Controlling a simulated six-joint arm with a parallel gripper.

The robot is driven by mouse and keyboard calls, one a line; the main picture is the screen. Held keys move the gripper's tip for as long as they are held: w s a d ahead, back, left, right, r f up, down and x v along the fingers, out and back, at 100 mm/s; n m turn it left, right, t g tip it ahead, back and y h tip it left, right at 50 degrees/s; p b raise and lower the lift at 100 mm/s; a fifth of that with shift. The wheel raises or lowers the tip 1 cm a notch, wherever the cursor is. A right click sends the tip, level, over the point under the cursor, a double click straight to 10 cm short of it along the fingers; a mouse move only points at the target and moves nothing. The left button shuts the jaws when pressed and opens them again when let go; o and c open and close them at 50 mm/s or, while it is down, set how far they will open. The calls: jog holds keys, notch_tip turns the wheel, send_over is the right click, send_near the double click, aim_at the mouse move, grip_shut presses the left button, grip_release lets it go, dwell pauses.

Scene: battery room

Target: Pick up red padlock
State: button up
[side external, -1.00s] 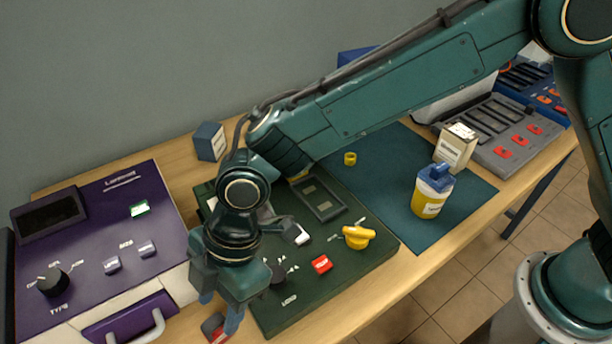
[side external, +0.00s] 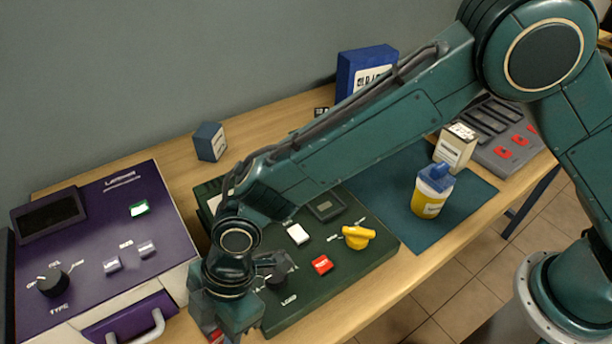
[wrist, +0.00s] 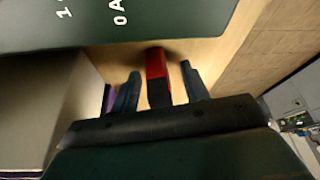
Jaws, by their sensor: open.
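The red padlock (wrist: 155,64) shows in the wrist view as a red block with a dark part, on the light wooden table. My gripper (wrist: 160,88) is open, with one finger on each side of the padlock. In the side view my gripper (side external: 228,330) is low at the table's front edge, between the purple device and the green panel. Only a bit of the padlock (side external: 212,333) shows there, mostly hidden by the gripper.
The purple device (side external: 110,220) stands close on the left. The green panel (side external: 340,285), with a red switch and a yellow knob, lies close on the right. A yellow bottle with a blue cap (side external: 430,195) stands on the teal mat (side external: 400,165) farther right.

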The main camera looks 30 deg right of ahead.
dwell(0.4)
grip_shut()
jog(key=shift+r, duration=0.2)
notch_tip(320, 180, up, 20)
jog(key=shift+f, duration=0.15)
dwell(0.6)
dwell(0.4)
